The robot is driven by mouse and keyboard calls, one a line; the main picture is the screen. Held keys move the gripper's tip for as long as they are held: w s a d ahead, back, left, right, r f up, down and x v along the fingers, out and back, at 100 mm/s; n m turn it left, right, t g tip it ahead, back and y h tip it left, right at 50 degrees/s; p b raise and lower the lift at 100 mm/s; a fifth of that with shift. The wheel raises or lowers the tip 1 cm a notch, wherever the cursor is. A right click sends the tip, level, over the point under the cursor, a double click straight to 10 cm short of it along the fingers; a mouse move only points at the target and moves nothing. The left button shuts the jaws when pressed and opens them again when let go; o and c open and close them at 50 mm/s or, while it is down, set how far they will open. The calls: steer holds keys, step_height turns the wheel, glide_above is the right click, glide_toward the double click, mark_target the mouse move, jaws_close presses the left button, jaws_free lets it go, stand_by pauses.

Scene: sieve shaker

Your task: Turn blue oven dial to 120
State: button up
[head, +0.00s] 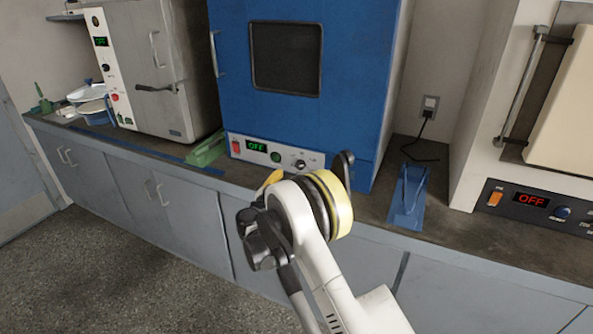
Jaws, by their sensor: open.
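The blue oven (300,100) stands on the counter in the middle of the head view, with a dark door window. Its lower panel has a lit red switch, a green "OFF" display (256,146), a green round button and a dial (300,164). The dial's scale is too small to read. My gripper (345,166) is in front of the panel's right end, mostly hidden behind my white and yellow wrist. One dark finger shows right of the dial. The gripper is open; I cannot tell whether it touches the dial.
A grey oven (150,70) stands left, with a green bracket (206,150) beside it. A blue stand (409,195) sits right of the blue oven, near a wall socket (429,105). A white furnace (530,195) with a red "OFF" display is at far right. Floor is clear at lower left.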

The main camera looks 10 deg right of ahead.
steer(key=v, duration=0.4)
steer(key=shift+s+a, duration=0.15)
steer(key=shift+s, duration=0.1)
